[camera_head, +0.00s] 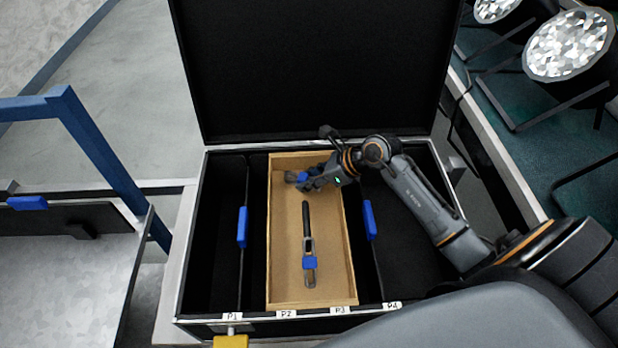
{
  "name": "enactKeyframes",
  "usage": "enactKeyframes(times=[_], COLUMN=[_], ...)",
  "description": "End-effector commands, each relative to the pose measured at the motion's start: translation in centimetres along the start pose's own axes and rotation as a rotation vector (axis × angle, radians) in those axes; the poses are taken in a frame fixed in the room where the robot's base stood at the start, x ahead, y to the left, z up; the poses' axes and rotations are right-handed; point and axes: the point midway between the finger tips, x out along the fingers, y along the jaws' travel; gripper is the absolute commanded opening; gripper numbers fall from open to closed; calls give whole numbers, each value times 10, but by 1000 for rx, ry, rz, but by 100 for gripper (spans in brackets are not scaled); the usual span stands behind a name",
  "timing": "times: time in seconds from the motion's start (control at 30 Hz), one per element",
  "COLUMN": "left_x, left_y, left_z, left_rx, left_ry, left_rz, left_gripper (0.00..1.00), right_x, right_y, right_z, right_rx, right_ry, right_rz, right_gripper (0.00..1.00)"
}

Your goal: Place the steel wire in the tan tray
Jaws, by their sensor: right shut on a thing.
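The tan tray (285,283) is a long open box set in the middle of the black case. A slim piece (309,243), dark at its far end and grey with a blue band nearer, lies lengthwise on the tray floor; I cannot tell if it is the steel wire. My right gripper (304,181) comes in from the right and is over the tray's far end. It is shut on a small grey and blue thing (291,176), mostly hidden by the fingers. I cannot tell whether that is touching the tray floor. My left gripper is out of view.
The black case (315,70) has its lid up behind the tray. Dividers with blue tabs (242,227) (369,220) flank the tray, and the side compartments look empty. Lamps (569,45) stand at the top right. A blue frame (95,140) stands at left.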

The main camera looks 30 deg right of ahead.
Motion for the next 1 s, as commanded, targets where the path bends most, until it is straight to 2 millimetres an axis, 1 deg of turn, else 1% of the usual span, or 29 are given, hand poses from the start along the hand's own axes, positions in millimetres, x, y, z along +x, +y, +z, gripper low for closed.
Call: enactKeyframes(times=[0.1, 0.13, 0.17, 0.2, 0.23, 0.5, 0.6, 0.63, 0.77, 1.0], left_x=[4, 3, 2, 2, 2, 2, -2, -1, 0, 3], left_y=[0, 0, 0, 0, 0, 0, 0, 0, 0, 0], left_z=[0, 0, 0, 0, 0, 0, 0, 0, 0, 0], left_rx=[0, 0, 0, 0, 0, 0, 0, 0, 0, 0], left_ry=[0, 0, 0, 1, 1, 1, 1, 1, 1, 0], left_rz=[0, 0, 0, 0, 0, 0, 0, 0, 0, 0], left_gripper=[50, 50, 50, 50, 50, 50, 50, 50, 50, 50], right_x=[3, 2, 2, 2, 2, 2, -2, -4, -25, -78], right_y=[0, 0, 0, 0, 0, 0, 0, 0, -1, -1], right_z=[-3, -2, -2, -2, -2, -1, 3, 1, -1, -1], right_rx=[-1, -1, -1, 0, 0, 0, 0, -1, -3, -3], right_ry=[0, -1, -1, -1, 0, -1, -1, 1, 3, 4], right_rz=[-1, -1, 0, 0, 0, 0, 0, -1, -3, -2], right_gripper=[0, 33, 40, 48, 50, 50, 50, 50, 50, 50])
